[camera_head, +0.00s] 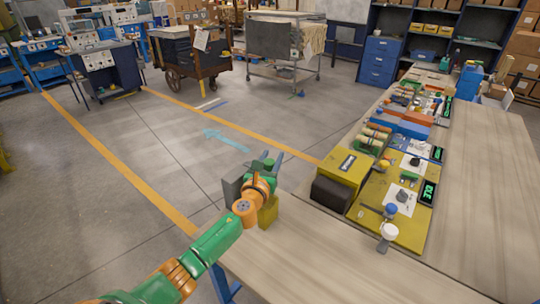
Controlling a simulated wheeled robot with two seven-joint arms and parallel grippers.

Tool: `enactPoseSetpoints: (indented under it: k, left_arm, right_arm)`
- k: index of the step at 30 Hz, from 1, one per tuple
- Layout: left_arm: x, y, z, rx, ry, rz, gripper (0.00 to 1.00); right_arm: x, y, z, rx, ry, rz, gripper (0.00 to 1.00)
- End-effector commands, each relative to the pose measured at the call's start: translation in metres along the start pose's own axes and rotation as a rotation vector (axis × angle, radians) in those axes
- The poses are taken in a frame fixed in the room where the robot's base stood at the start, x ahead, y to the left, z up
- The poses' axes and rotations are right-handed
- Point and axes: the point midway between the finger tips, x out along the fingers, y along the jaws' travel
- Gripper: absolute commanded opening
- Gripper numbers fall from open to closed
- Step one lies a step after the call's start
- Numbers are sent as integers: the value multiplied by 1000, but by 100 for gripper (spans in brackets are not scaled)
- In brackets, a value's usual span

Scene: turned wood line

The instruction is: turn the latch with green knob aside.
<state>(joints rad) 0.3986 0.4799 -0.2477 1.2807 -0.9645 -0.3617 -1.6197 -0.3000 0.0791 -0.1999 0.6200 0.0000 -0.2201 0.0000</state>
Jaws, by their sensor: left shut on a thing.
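My left arm, green and orange, reaches in from the bottom left to the near-left corner of the wooden table. My left gripper (262,172) is at its end, beside a dark grey upright plate and a yellow block (268,212). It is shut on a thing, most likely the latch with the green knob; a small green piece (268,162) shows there. The wrist hides most of the latch, so its angle cannot be told. My right gripper is not in view.
The table (480,185) carries a yellow box (345,167) with a black block, a yellow panel with a blue knob (390,210) and a white knob (389,231), and several parts farther back. Its right side is bare. Carts stand behind on open floor.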

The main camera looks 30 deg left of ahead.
Motion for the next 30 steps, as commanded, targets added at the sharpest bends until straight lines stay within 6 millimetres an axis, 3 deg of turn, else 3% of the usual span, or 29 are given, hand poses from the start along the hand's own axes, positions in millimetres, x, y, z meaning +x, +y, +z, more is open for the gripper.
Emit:
enactPoseSetpoints:
  k: [22, 23, 24, 26, 30]
  left_arm:
    - [0, -3, 0, -1, 2, -98, 0]
    - [0, -3, 0, -1, 2, -98, 47]
    - [0, -3, 0, -1, 2, -98, 57]
    - [0, -3, 0, -1, 2, -97, 74]
    - [0, -3, 0, -1, 2, -97, 74]
  right_arm:
    - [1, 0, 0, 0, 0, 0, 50]
    - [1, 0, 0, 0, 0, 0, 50]
    - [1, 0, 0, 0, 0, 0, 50]
    - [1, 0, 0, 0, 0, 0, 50]
    - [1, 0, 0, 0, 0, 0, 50]
